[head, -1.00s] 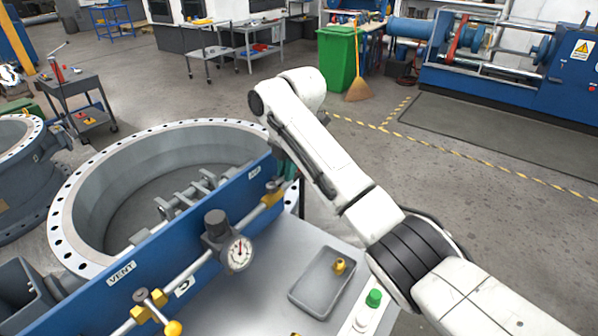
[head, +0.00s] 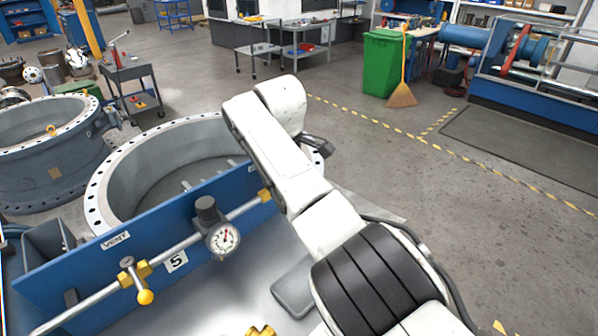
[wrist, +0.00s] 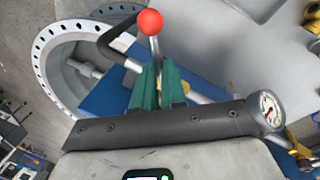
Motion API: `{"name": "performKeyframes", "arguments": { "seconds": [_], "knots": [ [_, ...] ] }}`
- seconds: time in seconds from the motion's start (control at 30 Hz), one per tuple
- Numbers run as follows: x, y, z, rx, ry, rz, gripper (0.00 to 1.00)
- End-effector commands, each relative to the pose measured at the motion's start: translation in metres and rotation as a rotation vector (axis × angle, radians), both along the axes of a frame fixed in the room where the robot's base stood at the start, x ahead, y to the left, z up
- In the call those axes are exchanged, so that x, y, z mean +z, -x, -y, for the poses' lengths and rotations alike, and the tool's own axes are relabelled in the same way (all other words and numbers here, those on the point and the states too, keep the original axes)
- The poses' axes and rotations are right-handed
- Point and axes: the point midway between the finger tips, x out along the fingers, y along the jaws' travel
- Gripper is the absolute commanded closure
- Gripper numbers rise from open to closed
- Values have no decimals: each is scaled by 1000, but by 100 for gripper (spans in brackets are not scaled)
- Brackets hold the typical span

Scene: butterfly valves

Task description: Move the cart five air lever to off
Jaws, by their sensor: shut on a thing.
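A lever with a red ball knob (wrist: 150,22) and a metal stem shows in the wrist view, on the pipe along the blue panel. My gripper's teal fingers (wrist: 158,86) are shut on its stem, and the knob sticks out beyond the fingertips. In the head view my white arm hides the gripper, this lever and that end of the panel. The cart's blue panel (head: 75,272) carries a 5 plate (head: 176,261) and a VENT label (head: 115,241). A yellow-knobbed lever (head: 145,297) stands at the VENT end, apart from my gripper.
A pressure gauge (head: 223,239) sits on the pipe between the levers. A grey tray (head: 293,290) lies on the cart top, partly behind my arm. A large flanged ring (head: 98,192) stands behind the panel. Open floor (head: 400,170) lies to the right.

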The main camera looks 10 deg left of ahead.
Motion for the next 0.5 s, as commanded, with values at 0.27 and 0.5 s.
{"name": "performKeyframes", "arguments": {
  "seconds": [0.27, 0.5],
  "knots": [
    [0, 7, -2, -259, 1, -1, 100],
    [-1, 13, -6, -451, 1, -1, 100]
  ]
}}
